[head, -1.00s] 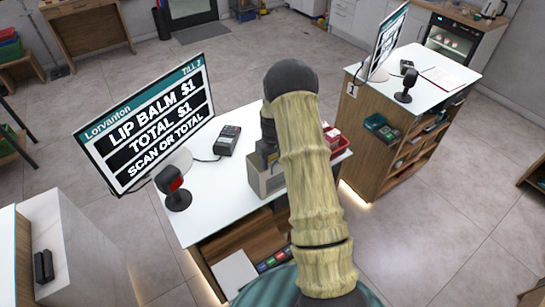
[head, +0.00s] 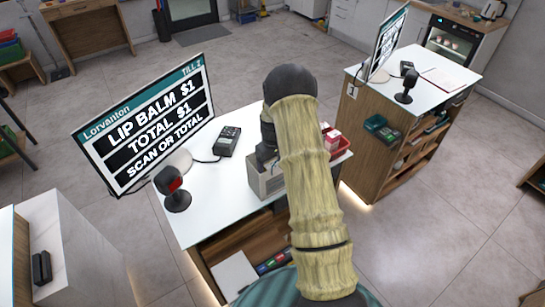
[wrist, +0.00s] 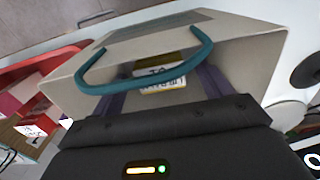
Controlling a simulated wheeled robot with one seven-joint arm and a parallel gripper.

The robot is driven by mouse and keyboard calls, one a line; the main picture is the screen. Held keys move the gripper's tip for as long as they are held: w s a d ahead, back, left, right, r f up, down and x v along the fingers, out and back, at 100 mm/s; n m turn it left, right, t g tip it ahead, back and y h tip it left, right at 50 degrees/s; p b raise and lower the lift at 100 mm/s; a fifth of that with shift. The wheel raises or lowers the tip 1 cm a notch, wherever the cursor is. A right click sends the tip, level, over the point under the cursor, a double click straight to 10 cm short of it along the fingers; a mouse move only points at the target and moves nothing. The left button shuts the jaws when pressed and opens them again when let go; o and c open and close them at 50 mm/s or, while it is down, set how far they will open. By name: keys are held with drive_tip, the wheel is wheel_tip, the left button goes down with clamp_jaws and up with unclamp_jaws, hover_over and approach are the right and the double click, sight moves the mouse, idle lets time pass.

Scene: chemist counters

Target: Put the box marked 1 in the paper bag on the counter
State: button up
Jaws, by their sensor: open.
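The paper bag (head: 265,185) stands on the near counter, partly behind my arm in the head view. In the wrist view the bag (wrist: 240,45) is beige-grey with a teal handle arched across its open mouth. A small box with yellow and white printing (wrist: 163,88) lies inside the bag; I cannot read a 1 on it. My gripper (wrist: 155,95) is open at the bag's mouth, its purple-grey fingers on either side of that box; I cannot tell whether they touch it. In the head view my arm hides the fingers.
A red tray (head: 343,148) with small boxes is right of the bag; boxes (wrist: 30,120) also show in the wrist view. A card terminal (head: 227,141), a scanner (head: 176,190) and a till screen (head: 150,120) stand left. A second counter (head: 430,75) is at right.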

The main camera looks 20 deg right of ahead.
wheel_tip(320, 180, up, 17)
drive_tip(key=b, duration=0.5)
drive_tip(key=shift+r+b, duration=0.15)
drive_tip(key=shift+b, duration=0.25)
wheel_tip(320, 180, up, 7)
drive_tip(key=p, duration=0.6)
idle(0.9)
drive_tip(key=s+a+f+t+b, duration=0.1)
drive_tip(key=s+a+f+b, duration=0.2)
drive_tip(key=s, duration=0.5)
drive_tip(key=s+a+f+m+b, duration=0.1)
drive_tip(key=s+a+f+b, duration=0.2)
drive_tip(key=s+a+f, duration=0.2)
drive_tip(key=s+a+f+m+t+b, duration=0.1)
drive_tip(key=s+a+f+b, duration=0.2)
drive_tip(key=s, duration=0.9)
wheel_tip(320, 180, down, 2)
drive_tip(key=shift+a+f+t, duration=0.2)
drive_tip(key=shift+a+t, duration=0.1)
drive_tip(key=shift+a, duration=0.25)
